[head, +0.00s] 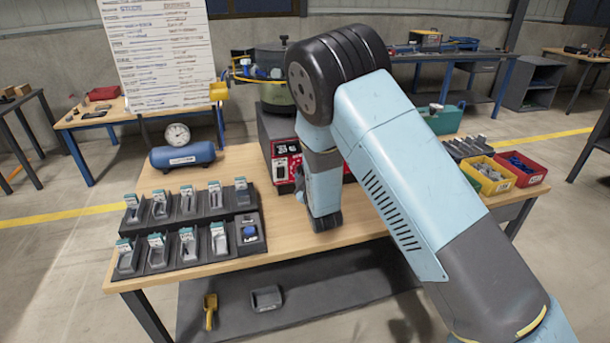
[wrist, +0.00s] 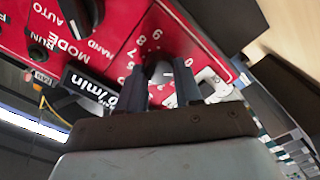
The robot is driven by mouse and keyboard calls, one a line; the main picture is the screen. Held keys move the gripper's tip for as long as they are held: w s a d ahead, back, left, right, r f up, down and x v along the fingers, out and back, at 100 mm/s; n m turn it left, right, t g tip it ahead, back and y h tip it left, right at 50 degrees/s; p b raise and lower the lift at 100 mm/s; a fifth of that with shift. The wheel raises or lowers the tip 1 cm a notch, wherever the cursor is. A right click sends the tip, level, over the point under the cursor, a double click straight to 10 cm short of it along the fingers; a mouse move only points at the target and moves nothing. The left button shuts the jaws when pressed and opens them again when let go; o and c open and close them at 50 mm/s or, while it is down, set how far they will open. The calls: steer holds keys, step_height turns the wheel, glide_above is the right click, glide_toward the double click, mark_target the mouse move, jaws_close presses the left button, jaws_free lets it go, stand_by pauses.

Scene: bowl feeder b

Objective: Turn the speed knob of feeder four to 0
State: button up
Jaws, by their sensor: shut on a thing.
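The feeder (head: 277,130) stands on the wooden table behind my arm, with a dark body and a red front panel. In the wrist view the red panel (wrist: 115,50) fills the upper part, with white dial numbers around a dark speed knob (wrist: 160,70). My gripper (wrist: 163,85) is at this dial, its two fingers on either side of the knob and shut on it. The knob's pointer and exact setting are hidden by the fingers. In the head view my gripper reaches down before the panel; its fingertips are hidden there.
A black mode knob (wrist: 82,14) marked HAND and AUTO sits beside the dial. A dark display (wrist: 92,88) reading "/min" is close to the left finger. Black stepped racks (head: 190,225) stand left on the table. Red and yellow bins (head: 524,170) stand right.

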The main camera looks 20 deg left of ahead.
steer(key=shift+w+d+n, duration=0.1)
steer(key=shift+d+n, duration=0.05)
steer(key=shift+n, duration=0.65)
steer(key=o, duration=0.8)
steer(key=shift+f, duration=0.1)
steer(key=shift+o, duration=1.2)
steer(key=v, duration=1.3)
steer(key=shift+s, duration=0.4)
